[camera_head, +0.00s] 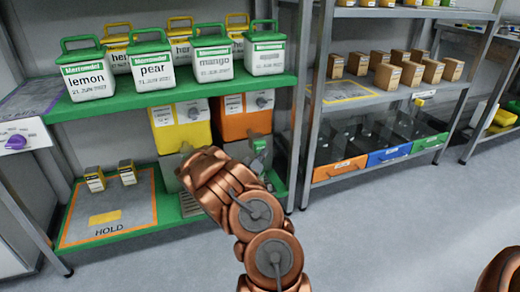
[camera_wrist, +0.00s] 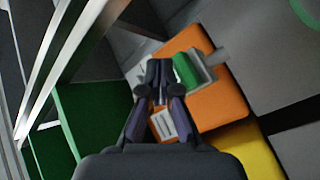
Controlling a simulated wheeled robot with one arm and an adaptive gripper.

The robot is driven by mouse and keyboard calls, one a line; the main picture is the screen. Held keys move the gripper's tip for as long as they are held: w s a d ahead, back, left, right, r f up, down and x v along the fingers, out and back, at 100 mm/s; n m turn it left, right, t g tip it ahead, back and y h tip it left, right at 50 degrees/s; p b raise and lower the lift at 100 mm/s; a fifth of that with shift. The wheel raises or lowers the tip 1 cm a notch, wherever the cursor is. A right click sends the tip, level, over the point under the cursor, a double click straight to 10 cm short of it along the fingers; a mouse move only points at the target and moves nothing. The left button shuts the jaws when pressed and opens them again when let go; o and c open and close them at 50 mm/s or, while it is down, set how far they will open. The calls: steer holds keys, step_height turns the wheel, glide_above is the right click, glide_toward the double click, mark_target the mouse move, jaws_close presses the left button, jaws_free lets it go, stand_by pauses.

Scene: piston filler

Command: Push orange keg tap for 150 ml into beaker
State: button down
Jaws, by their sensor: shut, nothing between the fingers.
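The orange keg (camera_head: 245,122) stands under the green shelf, right of the yellow one, partly behind my arm. In the wrist view the orange keg (camera_wrist: 215,105) is tilted by the camera angle and carries a white label. A grey tap fitting with a green part (camera_wrist: 187,70) sits at its front; the green part (camera_head: 258,145) also shows just right of my arm in the head view. My gripper (camera_wrist: 159,72) is shut and empty, its fingertips beside the green part in the picture; I cannot tell whether they touch. I cannot make out a beaker.
The yellow keg (camera_head: 180,125) stands left of the orange one. Labelled tubs such as lemon (camera_head: 86,78) stand on the green shelf (camera_head: 150,104) above. A HOLD mat (camera_head: 108,219) with two small boxes lies lower left. A metal rack (camera_head: 309,100) stands right.

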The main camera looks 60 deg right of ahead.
steer(key=shift+s+a+p, duration=0.3)
steer(key=shift+s+a, duration=0.35)
steer(key=shift+s, duration=0.35)
steer(key=shift+s+a+p, duration=0.3)
steer(key=shift+s+a, duration=0.35)
steer(key=shift+s, duration=0.3)
stand_by(1.5)
